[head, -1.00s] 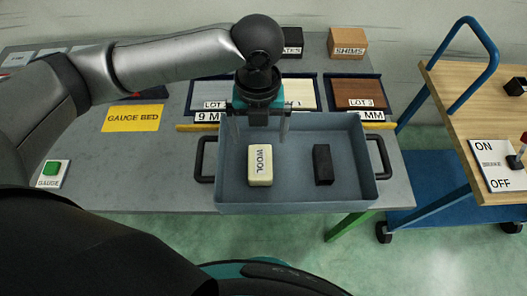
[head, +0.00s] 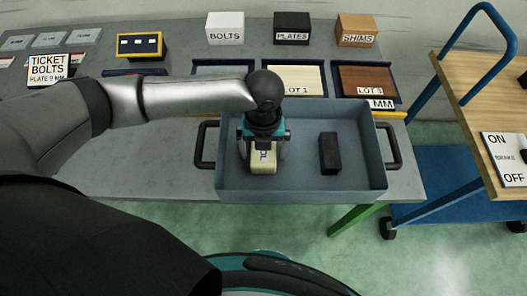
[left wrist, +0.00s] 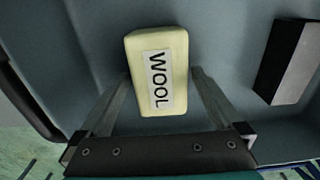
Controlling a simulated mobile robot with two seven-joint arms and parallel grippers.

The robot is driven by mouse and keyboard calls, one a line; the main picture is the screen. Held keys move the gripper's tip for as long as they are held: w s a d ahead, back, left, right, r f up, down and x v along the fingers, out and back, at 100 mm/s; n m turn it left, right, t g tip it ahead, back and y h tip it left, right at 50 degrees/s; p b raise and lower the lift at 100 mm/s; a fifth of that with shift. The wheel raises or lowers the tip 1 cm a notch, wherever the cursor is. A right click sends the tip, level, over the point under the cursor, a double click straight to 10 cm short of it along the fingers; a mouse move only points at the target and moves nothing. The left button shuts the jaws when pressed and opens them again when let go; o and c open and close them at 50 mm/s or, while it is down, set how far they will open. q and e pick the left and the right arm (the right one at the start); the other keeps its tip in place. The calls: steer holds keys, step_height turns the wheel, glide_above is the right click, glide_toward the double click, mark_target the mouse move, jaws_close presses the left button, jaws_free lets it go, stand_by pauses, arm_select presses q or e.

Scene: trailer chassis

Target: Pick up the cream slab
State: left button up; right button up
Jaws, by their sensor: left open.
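The cream slab (head: 263,166), labelled WOOL, lies in the left part of a blue-grey tote (head: 304,187). In the left wrist view the cream slab (left wrist: 157,50) lies flat between the fingers, with a visible gap on each side. My left gripper (head: 263,155) points down over the slab from above, open, one finger on either side. In the left wrist view the open gripper (left wrist: 160,76) holds nothing. In the head view the hand hides the slab's far part. My right gripper is not in view.
A dark block (head: 330,153) lies to the right in the tote. Behind are the pale LOT 1 (head: 297,77) and brown LOT 3 (head: 368,79) panels and several labelled boxes, including BOLTS (head: 225,28). A wooden-topped trolley (head: 470,95) stands right of the table.

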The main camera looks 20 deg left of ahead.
arm_select(q)
steer(key=shift+f, duration=0.15)
steer(key=c, duration=1.3)
